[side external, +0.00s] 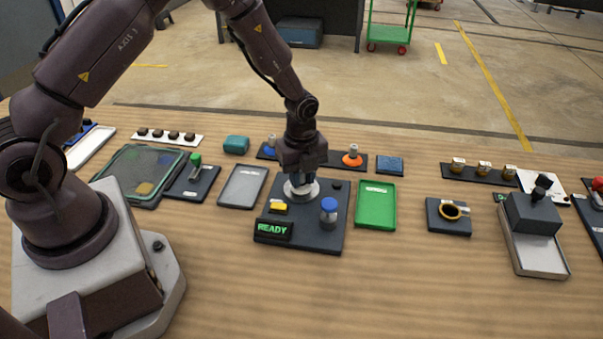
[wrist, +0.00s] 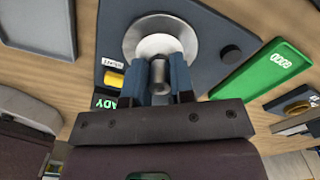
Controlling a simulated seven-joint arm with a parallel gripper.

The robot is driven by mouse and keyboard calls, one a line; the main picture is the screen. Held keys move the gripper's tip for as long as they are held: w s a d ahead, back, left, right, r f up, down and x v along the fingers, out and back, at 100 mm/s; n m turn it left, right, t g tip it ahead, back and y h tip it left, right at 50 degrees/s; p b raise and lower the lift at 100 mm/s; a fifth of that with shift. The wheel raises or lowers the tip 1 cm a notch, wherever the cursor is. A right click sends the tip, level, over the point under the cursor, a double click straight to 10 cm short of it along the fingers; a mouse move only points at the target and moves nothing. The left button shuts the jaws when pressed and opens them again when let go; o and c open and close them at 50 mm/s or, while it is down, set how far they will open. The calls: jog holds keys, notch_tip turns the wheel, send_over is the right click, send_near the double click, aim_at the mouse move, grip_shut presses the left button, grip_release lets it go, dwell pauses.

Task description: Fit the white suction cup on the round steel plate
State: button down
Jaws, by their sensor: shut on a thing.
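My gripper (wrist: 166,85) is shut on a short grey cylindrical stem, which appears to be the top of the suction cup (wrist: 158,46). The cup's pale round body lies below the fingertips, over the round steel plate (wrist: 133,38), whose light rim shows around it. In the side view my gripper (side external: 301,180) points down at the pale round plate (side external: 300,192) on a dark station board (side external: 318,239). The fingers hide much of the cup there. I cannot tell whether the cup touches the plate or is a little above it.
The board carries a blue-topped knob (side external: 328,208), a yellow block (side external: 278,207) and a display reading READY (side external: 272,229). A green tray (side external: 376,205) lies close on the right, a grey tray (side external: 242,186) on the left. The front of the table is clear.

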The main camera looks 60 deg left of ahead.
jog(key=shift+f, duration=0.1)
jog(key=shift+c, duration=2.4)
grip_release()
jog(key=shift+r, duration=3.55)
